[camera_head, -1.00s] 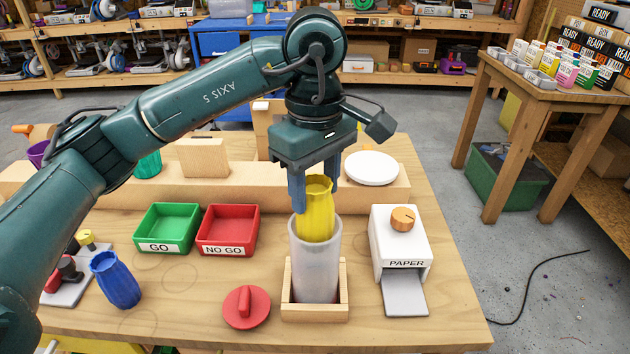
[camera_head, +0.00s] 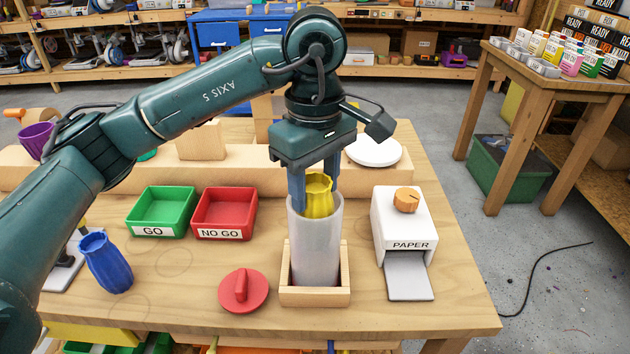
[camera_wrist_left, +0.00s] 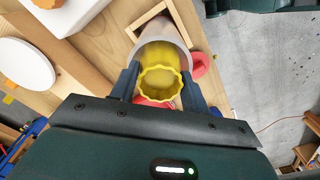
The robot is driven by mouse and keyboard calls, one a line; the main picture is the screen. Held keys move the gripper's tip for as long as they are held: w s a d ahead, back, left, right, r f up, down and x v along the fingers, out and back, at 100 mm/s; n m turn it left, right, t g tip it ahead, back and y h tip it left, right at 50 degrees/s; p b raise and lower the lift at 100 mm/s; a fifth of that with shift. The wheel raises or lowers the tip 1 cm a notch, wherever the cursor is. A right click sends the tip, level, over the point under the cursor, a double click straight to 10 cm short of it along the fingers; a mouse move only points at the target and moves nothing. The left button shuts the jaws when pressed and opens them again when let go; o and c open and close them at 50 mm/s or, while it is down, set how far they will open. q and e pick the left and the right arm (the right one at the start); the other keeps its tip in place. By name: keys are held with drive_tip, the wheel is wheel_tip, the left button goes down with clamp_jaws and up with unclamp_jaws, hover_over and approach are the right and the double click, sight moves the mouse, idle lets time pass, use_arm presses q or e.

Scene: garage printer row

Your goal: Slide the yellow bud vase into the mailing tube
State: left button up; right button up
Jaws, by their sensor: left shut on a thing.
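The yellow bud vase (camera_head: 318,196) stands upright in the mouth of the mailing tube, with its scalloped rim and upper part above the tube's edge. The mailing tube (camera_head: 315,250) is translucent white and stands upright in a square wooden holder (camera_head: 315,296). My left gripper (camera_head: 315,200) points down and is shut on the vase near its rim, its fingertips at the tube's mouth. In the left wrist view the vase (camera_wrist_left: 160,82) sits between the two fingers, with the tube (camera_wrist_left: 163,47) around its lower part. My right gripper is out of view.
A red knobbed lid (camera_head: 243,291) lies left of the holder, and a white paper dispenser (camera_head: 404,228) stands to its right. Green (camera_head: 161,212) and red (camera_head: 225,214) trays and a blue vase (camera_head: 105,263) are to the left. A white disc (camera_head: 375,151) lies behind.

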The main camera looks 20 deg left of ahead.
use_arm(q)
drive_tip(key=o, duration=1.8)
drive_tip(key=shift+r+p, duration=2.15)
drive_tip(key=shift+r, duration=1.4)
drive_tip(key=shift+f, duration=0.1)
